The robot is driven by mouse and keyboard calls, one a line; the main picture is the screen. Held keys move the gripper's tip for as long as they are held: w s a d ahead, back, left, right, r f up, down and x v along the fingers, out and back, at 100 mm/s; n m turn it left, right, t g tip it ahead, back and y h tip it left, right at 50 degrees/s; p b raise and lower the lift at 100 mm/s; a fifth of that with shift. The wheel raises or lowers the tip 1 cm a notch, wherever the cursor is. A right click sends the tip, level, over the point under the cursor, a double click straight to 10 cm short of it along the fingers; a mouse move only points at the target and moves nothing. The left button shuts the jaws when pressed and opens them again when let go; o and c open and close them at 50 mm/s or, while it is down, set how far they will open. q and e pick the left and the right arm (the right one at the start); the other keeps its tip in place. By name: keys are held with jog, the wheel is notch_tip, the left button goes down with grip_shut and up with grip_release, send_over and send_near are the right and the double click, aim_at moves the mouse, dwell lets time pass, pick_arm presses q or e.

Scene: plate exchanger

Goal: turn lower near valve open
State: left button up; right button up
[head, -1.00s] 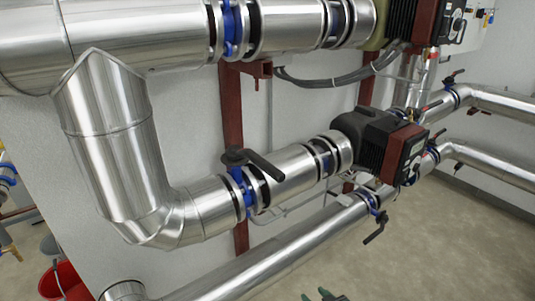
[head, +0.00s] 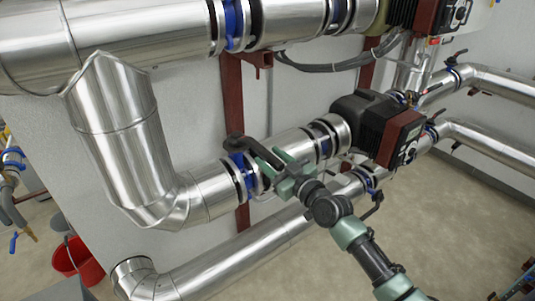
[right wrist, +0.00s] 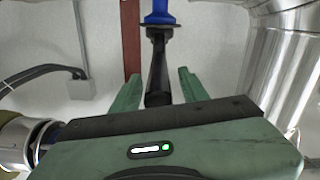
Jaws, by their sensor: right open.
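The valve (head: 237,166) has a blue body and a black lever, and sits on the middle silver pipe. Its lever runs from the stem toward the lower right, roughly along the pipe. My right gripper (head: 272,166) is at the lever's free end, with its green fingers open. In the right wrist view, the black lever (right wrist: 157,62) points into the gap between the open fingers of the gripper (right wrist: 159,80), one on each side. Whether a finger touches it I cannot tell. The gripper hides part of the lever in the head view. My left gripper is not in view.
A black and red pump (head: 385,125) stands right of the valve on the same pipe. A lower silver pipe (head: 235,248) runs below, with another black-handled valve (head: 370,195) beside my right wrist. A red bucket (head: 78,262) stands on the floor at left. Open floor lies at lower right.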

jog(key=shift+x, duration=0.9)
jog(key=shift+d, duration=0.1)
grip_shut()
jog(key=shift+f, duration=0.15)
dwell(0.6)
